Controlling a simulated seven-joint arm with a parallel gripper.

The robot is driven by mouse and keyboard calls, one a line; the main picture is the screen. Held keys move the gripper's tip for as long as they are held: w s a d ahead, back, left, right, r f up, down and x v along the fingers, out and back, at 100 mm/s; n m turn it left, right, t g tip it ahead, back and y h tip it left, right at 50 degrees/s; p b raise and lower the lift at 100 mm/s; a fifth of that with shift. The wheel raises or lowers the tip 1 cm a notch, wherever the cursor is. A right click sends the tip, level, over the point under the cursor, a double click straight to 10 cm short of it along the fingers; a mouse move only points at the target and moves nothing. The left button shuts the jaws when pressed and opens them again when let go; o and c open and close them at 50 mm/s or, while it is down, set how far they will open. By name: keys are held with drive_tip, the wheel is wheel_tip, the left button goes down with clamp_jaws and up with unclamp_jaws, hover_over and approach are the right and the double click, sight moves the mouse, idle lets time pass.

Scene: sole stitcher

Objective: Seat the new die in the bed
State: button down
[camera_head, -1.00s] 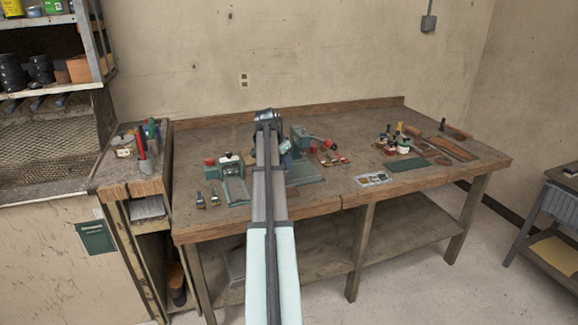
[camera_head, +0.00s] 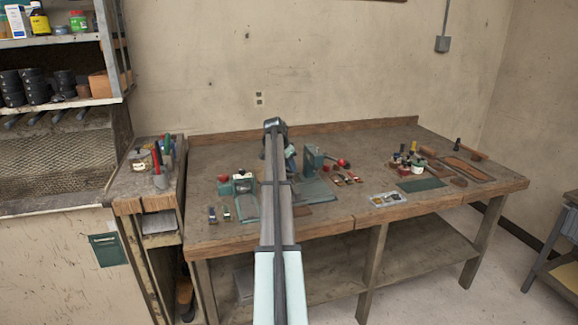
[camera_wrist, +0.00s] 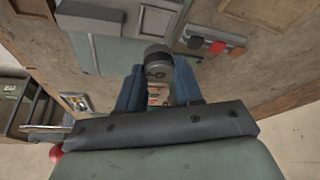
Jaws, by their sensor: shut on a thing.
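In the wrist view, my gripper (camera_wrist: 158,82) has its two blue fingers closed on a grey, rounded metal piece (camera_wrist: 157,62), which looks like the new die. It is held above the bench, near a pale green-grey plate (camera_wrist: 115,55). In the head view, my arm hides the held piece and most of my gripper. The green stitcher (camera_head: 312,160) stands just right of my arm, with its flat green base (camera_head: 316,191) in front. I cannot tell which surface is the die bed, or see the held piece touching anything.
A smaller green device (camera_head: 243,194) stands left of my arm. Small red and dark parts (camera_head: 346,179) lie right of the stitcher. A parts tray (camera_head: 387,199), green mat (camera_head: 421,184) and bottles (camera_head: 408,161) lie farther right.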

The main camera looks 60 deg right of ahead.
sight(289, 174)
drive_tip(key=shift+f, duration=2.45)
drive_tip(key=shift+f, duration=0.6)
drive_tip(key=c, duration=1)
unclamp_jaws()
drive_tip(key=shift+v, duration=5.5)
